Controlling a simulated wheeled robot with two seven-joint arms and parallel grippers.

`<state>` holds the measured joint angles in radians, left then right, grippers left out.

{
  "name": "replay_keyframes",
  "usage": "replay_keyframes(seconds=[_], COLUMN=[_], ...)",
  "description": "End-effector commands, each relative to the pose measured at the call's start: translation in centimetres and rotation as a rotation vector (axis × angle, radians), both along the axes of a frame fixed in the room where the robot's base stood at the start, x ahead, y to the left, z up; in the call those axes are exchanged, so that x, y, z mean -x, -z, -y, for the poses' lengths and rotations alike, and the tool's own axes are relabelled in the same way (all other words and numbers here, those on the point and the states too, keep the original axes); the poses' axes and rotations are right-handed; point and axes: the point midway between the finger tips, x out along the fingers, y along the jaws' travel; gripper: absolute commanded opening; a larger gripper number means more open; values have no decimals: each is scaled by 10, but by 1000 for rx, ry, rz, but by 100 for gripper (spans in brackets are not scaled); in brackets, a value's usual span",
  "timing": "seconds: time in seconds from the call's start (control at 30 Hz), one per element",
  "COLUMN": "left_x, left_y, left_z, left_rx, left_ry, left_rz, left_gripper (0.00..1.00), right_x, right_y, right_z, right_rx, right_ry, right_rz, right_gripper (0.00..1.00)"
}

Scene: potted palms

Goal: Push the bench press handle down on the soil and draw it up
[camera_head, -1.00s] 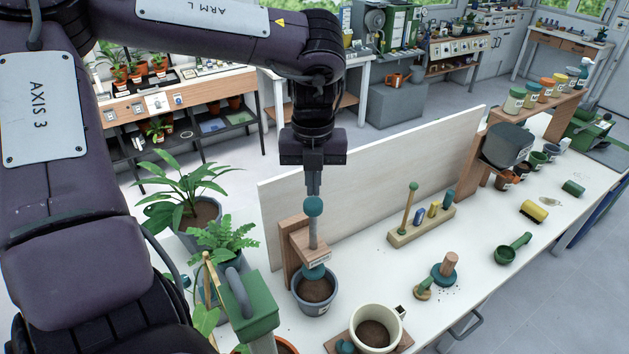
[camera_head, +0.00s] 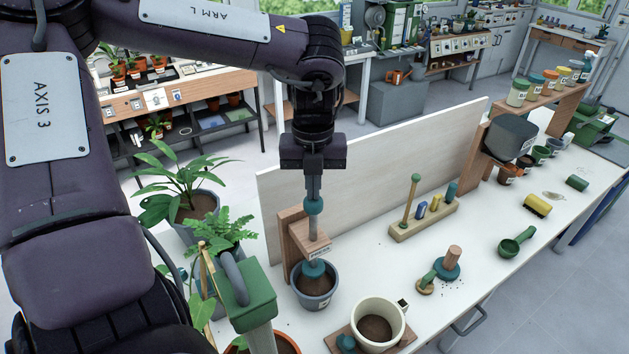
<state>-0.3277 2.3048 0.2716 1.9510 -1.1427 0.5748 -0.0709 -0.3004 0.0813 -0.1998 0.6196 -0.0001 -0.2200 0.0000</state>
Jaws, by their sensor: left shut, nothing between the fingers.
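The bench press has a wooden bracket (camera_head: 292,232) with a grey rod, a teal ball handle (camera_head: 314,206) on top and a teal press plate (camera_head: 313,269) below. The plate is at the mouth of a grey-blue pot (camera_head: 315,297), over brown soil (camera_head: 316,287); I cannot tell if it touches the soil. My left gripper (camera_head: 314,194) points straight down, shut and empty, with its fingertips at the top of the ball handle, apparently touching it. My right gripper is not in view.
A cream pot (camera_head: 351,325) of soil stands front right of the press. A wooden peg block (camera_head: 425,222), a teal tamper (camera_head: 447,265) and a green scoop (camera_head: 515,243) are farther right. Potted plants (camera_head: 180,195) crowd the left. A pale board (camera_head: 375,178) stands behind.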

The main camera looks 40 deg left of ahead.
Motion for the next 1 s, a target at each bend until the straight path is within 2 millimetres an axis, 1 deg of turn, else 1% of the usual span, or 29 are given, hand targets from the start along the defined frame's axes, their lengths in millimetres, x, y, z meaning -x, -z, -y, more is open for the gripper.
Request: replay_keyframes(seconds=[0.03, 1.0], left_x=[0, 0], left_y=[4, 43], left_z=[0, 0], left_rx=[0, 0], left_ry=[0, -1], left_rz=[-1, -1], left_gripper=[0, 0], right_x=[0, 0], right_y=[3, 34], right_z=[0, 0], right_rx=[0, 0], right_ry=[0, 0], right_rz=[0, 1], right_gripper=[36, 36])
